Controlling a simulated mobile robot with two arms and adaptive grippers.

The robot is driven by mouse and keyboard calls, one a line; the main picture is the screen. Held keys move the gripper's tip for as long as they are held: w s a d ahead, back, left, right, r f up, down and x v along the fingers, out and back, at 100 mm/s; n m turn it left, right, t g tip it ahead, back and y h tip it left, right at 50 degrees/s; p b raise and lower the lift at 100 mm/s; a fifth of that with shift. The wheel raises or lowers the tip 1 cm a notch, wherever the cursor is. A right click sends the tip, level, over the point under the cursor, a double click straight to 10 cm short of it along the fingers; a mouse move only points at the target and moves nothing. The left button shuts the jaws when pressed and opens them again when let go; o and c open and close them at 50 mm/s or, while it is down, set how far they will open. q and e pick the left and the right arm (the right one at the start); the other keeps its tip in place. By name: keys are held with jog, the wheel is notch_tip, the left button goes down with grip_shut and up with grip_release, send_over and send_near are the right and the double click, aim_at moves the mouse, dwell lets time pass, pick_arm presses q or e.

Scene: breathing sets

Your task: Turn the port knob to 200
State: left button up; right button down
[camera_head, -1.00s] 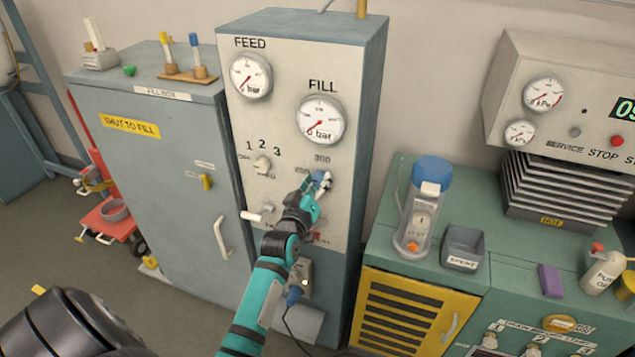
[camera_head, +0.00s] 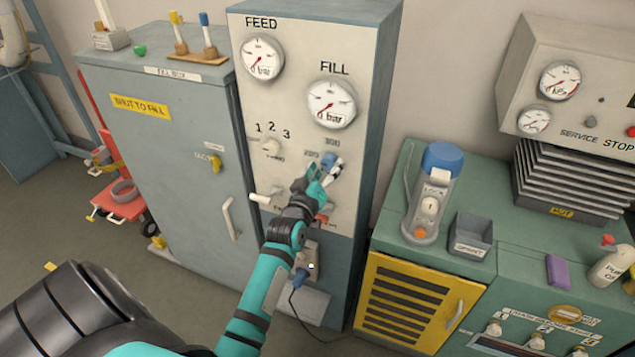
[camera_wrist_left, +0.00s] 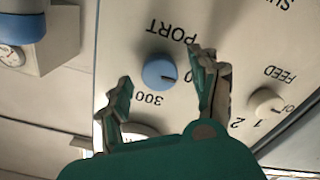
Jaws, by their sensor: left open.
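The port knob is a small blue knob (camera_wrist_left: 160,71) on the pale cabinet front, under the FILL gauge. It also shows in the head view (camera_head: 328,161), partly covered by my gripper. The upside-down left wrist view shows the word PORT and the mark 300 beside it; another mark ending in 0 is partly hidden by a finger. A dark line on the knob points toward that partly hidden mark. My left gripper (camera_wrist_left: 167,72) is open, with its fingers on either side of the knob in the wrist view; contact cannot be told. My right gripper is out of view.
The 1-2-3 feed selector (camera_head: 271,147) and a white lever (camera_head: 265,196) sit left of the gripper on the same panel. A blue plug with a cable (camera_head: 300,277) is below. A green bench (camera_head: 395,235) stands to the right.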

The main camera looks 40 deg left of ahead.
pick_arm(q)
jog(key=v, duration=1.1)
jog(key=shift+d, duration=0.1)
jog(key=s+d+f+m+g+h+b, duration=0.1)
jog(key=d+f+m+g, duration=0.15)
jog(key=f, duration=0.85)
jog(key=d+f+m+g+h, duration=0.1)
jog(key=d+f+g+h, duration=0.15)
jog(key=f, duration=0.95)
jog(key=s+d+f+m+g, duration=0.1)
jog(key=s+d+f, duration=0.15)
jog(key=f, duration=0.25)
jog(key=s+d+f+m+g+b, duration=0.1)
jog(key=s+f, duration=0.2)
jog(key=f, duration=0.3)
jog(key=s+d+f+m+g, duration=0.1)
jog(key=s+d+f, duration=0.15)
jog(key=f, duration=0.25)
jog(key=s+f+m+g, duration=0.1)
jog(key=s+f+g, duration=0.2)
jog(key=s+f, duration=0.3)
jog(key=s+f+m+g+b, duration=0.1)
jog(key=s+f, duration=0.6)
jog(key=s, duration=0.8)
jog(key=s+f+m+g+b, duration=0.1)
jog(key=s+f+m+g, duration=0.2)
jog(key=s+f, duration=0.4)
jog(key=s+g, duration=0.1)
jog(key=s, duration=0.3)
jog(key=shift+g, duration=0.3)
